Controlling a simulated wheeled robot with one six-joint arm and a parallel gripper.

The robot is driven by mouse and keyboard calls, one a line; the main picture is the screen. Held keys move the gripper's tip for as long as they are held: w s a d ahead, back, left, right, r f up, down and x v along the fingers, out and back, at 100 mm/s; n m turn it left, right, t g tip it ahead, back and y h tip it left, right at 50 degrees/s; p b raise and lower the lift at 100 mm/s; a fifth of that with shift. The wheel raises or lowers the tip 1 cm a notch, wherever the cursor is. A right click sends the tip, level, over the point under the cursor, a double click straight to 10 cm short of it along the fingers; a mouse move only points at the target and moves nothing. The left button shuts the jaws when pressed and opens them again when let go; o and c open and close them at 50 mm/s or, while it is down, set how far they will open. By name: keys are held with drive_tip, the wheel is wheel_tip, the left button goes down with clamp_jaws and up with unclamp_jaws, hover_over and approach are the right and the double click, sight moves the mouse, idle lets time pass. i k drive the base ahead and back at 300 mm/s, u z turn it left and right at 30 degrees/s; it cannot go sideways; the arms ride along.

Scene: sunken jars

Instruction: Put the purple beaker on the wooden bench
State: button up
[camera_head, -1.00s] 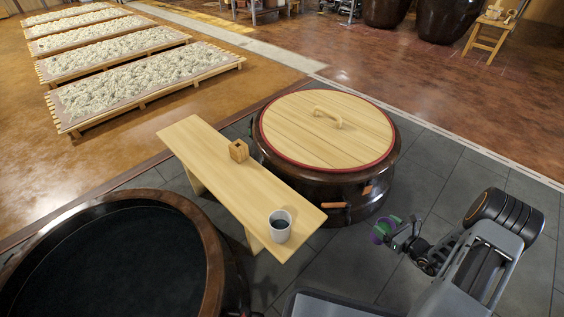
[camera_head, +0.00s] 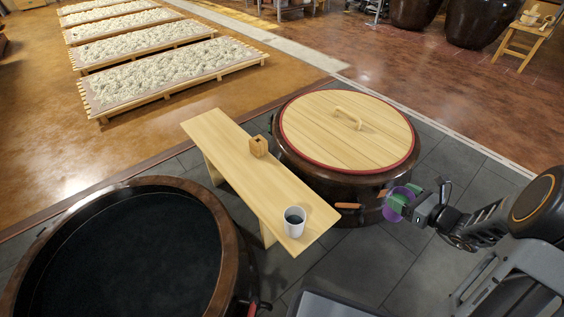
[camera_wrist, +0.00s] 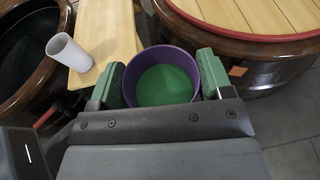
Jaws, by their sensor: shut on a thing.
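The purple beaker (camera_head: 398,204) is held in my gripper (camera_head: 405,203), right of the wooden bench and in front of the lidded jar. In the wrist view the beaker (camera_wrist: 163,49) sits between the two green fingers of my gripper (camera_wrist: 162,80), its open top facing the camera and its inside showing green. The wooden bench (camera_head: 230,155) is a long pale plank running diagonally between the two jars; its near end (camera_wrist: 110,22) shows left of the beaker in the wrist view. The beaker is apart from the bench.
A white cup (camera_head: 294,222) stands on the bench's near end, and a small wooden box (camera_head: 259,146) stands near its middle. An open dark jar (camera_head: 222,270) is on the left. A jar with a wooden lid (camera_head: 330,125) is behind the bench. The plank between cup and box is bare.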

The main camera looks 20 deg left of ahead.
sight(316, 213)
drive_tip(key=k, duration=0.85)
drive_tip(key=z, duration=0.4)
drive_tip(key=i, duration=0.55)
drive_tip(key=u, duration=1.6)
